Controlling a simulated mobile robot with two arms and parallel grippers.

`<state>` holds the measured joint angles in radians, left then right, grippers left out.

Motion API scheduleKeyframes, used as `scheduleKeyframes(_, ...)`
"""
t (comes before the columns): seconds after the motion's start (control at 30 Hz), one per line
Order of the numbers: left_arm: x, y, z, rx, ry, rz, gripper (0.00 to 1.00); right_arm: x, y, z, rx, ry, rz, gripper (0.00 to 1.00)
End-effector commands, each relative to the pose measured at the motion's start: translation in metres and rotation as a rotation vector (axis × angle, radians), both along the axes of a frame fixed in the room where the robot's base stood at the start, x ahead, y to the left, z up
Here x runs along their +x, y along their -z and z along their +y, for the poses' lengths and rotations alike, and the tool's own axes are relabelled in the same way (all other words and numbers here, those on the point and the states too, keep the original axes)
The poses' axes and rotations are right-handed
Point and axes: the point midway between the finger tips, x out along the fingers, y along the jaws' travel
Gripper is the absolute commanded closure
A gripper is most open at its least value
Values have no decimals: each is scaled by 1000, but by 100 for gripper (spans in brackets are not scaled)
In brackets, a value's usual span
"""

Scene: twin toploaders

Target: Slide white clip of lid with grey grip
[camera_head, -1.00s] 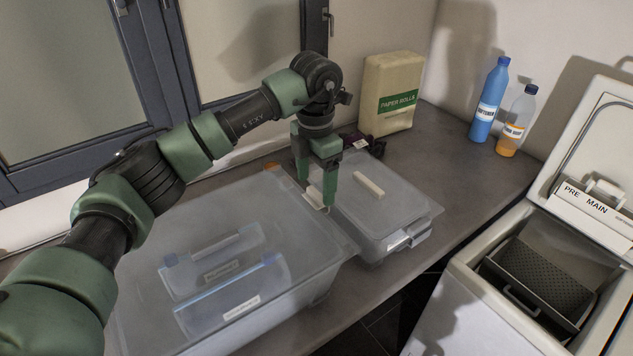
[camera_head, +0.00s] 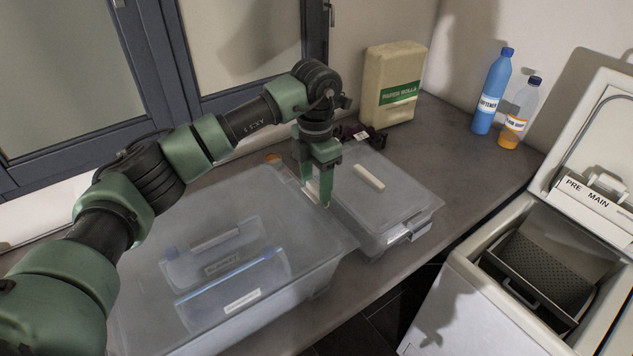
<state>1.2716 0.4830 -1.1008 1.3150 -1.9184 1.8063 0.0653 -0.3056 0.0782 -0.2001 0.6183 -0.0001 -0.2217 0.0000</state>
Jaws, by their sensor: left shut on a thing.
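A large translucent box with a frosted lid (camera_head: 205,205) stands at the left. A smaller translucent box to its right has a frosted lid (camera_head: 385,195) with a pale raised grip (camera_head: 368,177) on top. A white clip (camera_head: 313,187) sits at the seam between the boxes; I cannot tell which lid it belongs to. My left gripper (camera_head: 316,192) points down there, shut on this clip, its fingers partly hiding it. Another pale clip (camera_head: 408,235) is on the small box's front right side. My right gripper is not in view.
Behind the small box are a dark purple object (camera_head: 362,134) and a paper rolls pack (camera_head: 388,85). A blue bottle (camera_head: 490,92) and an orange-filled bottle (camera_head: 517,118) stand at the back right. An open toploader (camera_head: 470,300) is at the right. The counter right of the small box is clear.

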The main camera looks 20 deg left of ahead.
Motion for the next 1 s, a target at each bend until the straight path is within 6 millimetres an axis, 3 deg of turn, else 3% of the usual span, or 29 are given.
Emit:
scheduleKeyframes(0.1,-5,3,5,2,-1,0,100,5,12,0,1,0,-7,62)
scheduleKeyframes(0.33,-6,1,6,2,-1,2,100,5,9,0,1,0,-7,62)
scheduleKeyframes(0.37,-6,1,6,2,-1,2,44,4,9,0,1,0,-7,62)
scheduleKeyframes(0.43,-6,1,5,2,-1,2,24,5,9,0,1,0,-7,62)
scheduleKeyframes(0.8,-5,-2,5,1,-1,-1,24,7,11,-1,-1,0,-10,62)
scheduleKeyframes(1.0,-5,-28,5,1,-1,-4,24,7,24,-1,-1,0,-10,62)
